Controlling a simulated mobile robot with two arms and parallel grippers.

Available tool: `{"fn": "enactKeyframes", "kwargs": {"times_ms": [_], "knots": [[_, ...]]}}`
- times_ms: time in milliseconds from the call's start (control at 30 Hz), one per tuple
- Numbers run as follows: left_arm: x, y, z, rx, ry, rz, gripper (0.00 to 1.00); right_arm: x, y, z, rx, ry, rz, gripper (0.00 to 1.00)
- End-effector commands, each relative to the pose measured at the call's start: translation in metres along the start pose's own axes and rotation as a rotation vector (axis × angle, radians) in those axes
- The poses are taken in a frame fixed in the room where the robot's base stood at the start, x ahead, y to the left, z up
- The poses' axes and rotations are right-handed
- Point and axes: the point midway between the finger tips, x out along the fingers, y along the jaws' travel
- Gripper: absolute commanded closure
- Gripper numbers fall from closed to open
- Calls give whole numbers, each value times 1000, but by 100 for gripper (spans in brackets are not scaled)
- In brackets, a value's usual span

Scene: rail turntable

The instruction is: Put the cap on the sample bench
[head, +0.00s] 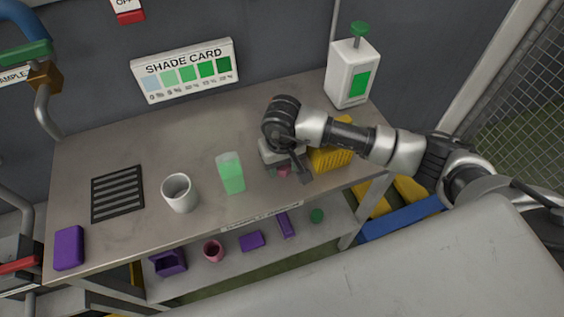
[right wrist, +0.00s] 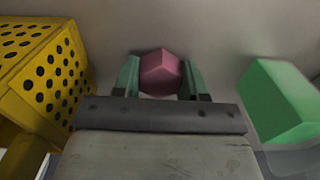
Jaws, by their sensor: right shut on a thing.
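My right gripper (head: 286,168) is low over the right part of the grey bench (head: 120,150), beside a yellow perforated basket. In the right wrist view its two green fingers (right wrist: 160,80) are shut on a small pink faceted piece (right wrist: 161,72). The pink piece also shows in the head view (head: 284,171), partly hidden by the gripper. I cannot tell for sure whether it is the cap, or whether it touches the bench top. My left gripper is not in view.
Left of my right gripper stand a green-filled clear cup (head: 231,176), a white mug (head: 179,193) and a black grille (head: 118,193). The yellow basket (head: 331,156) is close on the right. A white dispenser (head: 351,75) stands behind. The bench's back middle is clear.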

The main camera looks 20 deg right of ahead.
Motion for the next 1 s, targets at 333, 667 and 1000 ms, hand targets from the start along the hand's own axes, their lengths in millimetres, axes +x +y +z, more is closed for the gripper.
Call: {"fn": "enactKeyframes", "kwargs": {"times_ms": [333, 667, 1000], "knots": [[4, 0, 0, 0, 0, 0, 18, 2, 0, 0, 0, 0, 0, 32], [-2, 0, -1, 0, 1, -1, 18, -2, 0, 0, 1, 0, 0, 32], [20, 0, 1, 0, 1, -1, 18, -64, 0, -2, -1, 8, 0, 32]]}}
